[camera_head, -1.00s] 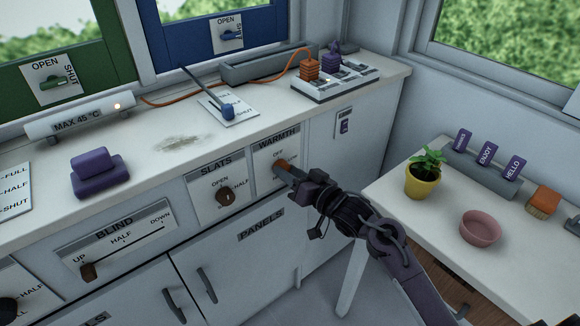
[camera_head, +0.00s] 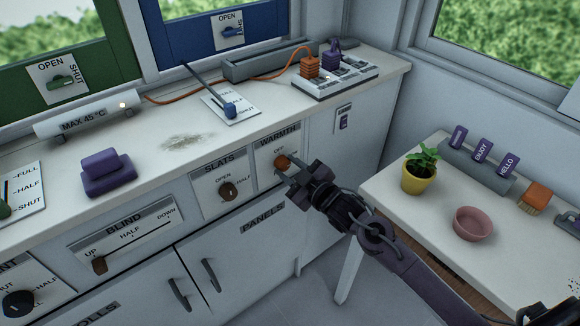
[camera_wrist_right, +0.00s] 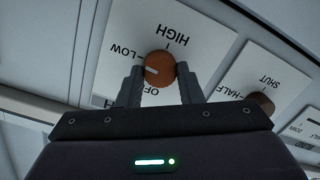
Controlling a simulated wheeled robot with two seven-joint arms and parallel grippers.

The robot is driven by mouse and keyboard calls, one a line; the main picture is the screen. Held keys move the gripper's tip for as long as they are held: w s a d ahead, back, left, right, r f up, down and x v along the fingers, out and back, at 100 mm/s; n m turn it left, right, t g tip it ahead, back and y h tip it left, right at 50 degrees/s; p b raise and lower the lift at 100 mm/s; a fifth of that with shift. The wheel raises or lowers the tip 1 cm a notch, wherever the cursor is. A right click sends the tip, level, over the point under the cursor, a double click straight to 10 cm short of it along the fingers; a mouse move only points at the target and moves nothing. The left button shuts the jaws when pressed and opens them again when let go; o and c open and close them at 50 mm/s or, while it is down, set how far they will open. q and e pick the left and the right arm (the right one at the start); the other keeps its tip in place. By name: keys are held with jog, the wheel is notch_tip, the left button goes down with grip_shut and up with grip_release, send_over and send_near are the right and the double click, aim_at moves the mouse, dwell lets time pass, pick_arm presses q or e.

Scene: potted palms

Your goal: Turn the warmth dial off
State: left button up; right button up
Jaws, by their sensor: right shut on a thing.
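The warmth dial is an orange knob (camera_head: 283,162) on the white WARMTH panel (camera_head: 268,182) on the counter's front. My right gripper (camera_head: 288,167) reaches it from the lower right and is shut on it. In the right wrist view, my right gripper (camera_wrist_right: 160,72) has one finger on each side of the orange dial (camera_wrist_right: 160,64). The dial's pale pointer mark faces left in that view, between the LOW and OFF labels. The OFF label is partly hidden by the knob and finger. My left gripper is not in view.
The brown SLATS knob (camera_head: 228,190) sits just left of the WARMTH panel. Below are cabinet doors with handles (camera_head: 209,276). A side table with a potted plant (camera_head: 420,170) and pink bowl (camera_head: 473,223) stands right of my arm. The blue-knobbed lever (camera_head: 230,110) is on the counter above.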

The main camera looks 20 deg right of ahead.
jog(key=n, duration=0.6)
jog(key=shift+a+n+h, duration=0.1)
jog(key=shift+n+h, duration=0.2)
jog(key=shift+h, duration=0.1)
jog(key=n, duration=0.4)
jog(key=shift+f+t, duration=0.1)
jog(key=shift+t, duration=0.3)
jog(key=n, duration=0.2)
jog(key=shift+n+b, duration=0.4)
jog(key=shift+n, duration=0.8)
jog(key=shift+s+f+n, duration=0.1)
jog(key=shift+n, duration=0.6)
jog(key=shift+n+t, duration=0.3)
jog(key=shift+n, duration=0.1)
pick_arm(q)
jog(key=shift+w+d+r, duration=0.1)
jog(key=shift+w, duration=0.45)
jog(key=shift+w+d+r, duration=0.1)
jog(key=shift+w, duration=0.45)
pick_arm(e)
jog(key=shift+n, duration=0.3)
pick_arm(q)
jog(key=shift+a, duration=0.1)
